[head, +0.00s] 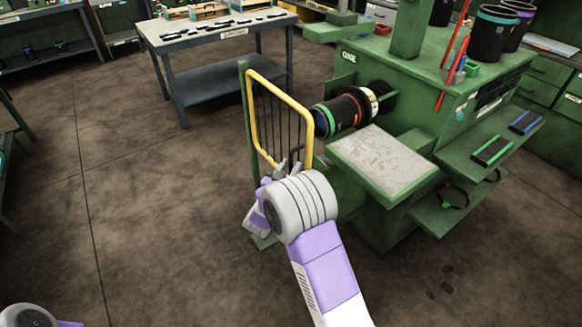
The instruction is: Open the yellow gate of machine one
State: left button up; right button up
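The yellow gate (250,108) is a yellow tube frame with dark vertical bars, on a green post at the left side of machine one (440,85), which is green and marked "ONE". Dark rollers with coloured bands sit right behind the gate. My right gripper (281,166) is at the lower part of the gate, close to its lower edge. My wrist hides most of the fingers, so I cannot tell whether they touch or grip it. Only a piece of my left arm (28,316) shows at the bottom left corner; its gripper is out of view.
A grey work table (215,45) with small dark parts stands behind the gate. The machine has a grey-topped ledge (382,162) and a side shelf (490,150) at the right. The floor (130,215) left of the gate is clear.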

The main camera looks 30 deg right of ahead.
jog(key=shift+w+d, duration=0.4)
jog(key=shift+d, duration=0.05)
jog(key=shift+c, duration=0.2)
grip_shut()
